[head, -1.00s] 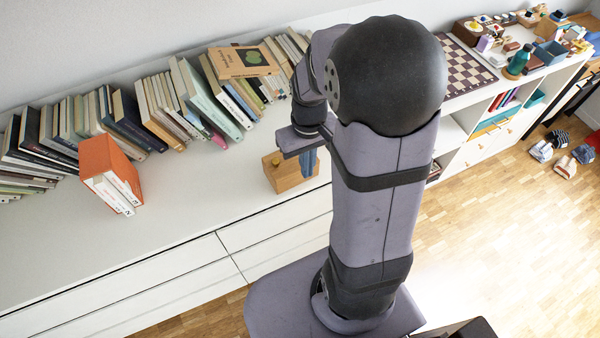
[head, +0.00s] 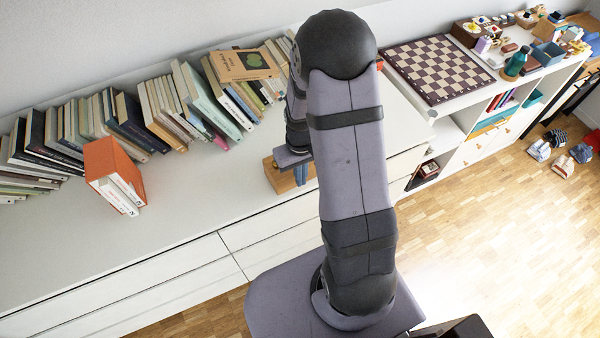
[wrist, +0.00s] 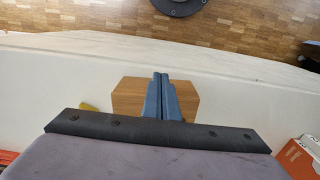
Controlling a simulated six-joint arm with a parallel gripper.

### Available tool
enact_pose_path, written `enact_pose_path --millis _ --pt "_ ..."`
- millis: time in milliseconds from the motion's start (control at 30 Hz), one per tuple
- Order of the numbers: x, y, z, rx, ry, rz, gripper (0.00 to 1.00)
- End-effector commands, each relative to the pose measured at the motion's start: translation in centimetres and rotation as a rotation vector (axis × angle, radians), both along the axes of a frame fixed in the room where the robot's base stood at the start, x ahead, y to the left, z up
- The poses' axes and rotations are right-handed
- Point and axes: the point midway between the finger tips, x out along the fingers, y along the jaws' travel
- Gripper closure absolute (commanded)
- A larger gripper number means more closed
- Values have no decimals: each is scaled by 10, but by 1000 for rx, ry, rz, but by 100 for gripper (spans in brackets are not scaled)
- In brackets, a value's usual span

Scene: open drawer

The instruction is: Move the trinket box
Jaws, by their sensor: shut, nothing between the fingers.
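The trinket box, a small wooden box (head: 277,178), sits on the white cabinet top near its front edge. My arm hides its right part in the head view. My gripper (head: 301,174) is low at the box, its blue fingers overlapping the box in the picture. In the wrist view the box (wrist: 128,98) shows on both sides of my gripper (wrist: 161,77), whose two fingers are together and hold nothing. I cannot tell whether the fingers touch the box.
A row of books (head: 150,110) lines the back wall. An orange box file (head: 112,165) with white books stands to the left. A yellow thing (wrist: 88,107) lies beside the box, partly hidden. A chessboard (head: 438,68) lies far right. The cabinet top between box and file is clear.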

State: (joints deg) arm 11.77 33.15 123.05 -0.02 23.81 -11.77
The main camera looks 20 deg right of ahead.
Motion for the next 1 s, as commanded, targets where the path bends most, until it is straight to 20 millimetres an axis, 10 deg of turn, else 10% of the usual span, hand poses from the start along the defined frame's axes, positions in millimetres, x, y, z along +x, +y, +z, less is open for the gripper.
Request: enact_pose_path --millis 567,1000 --pt "9 0 -1 0 -1 0 100" --pt "84 0 -2 -1 -5 1 100"
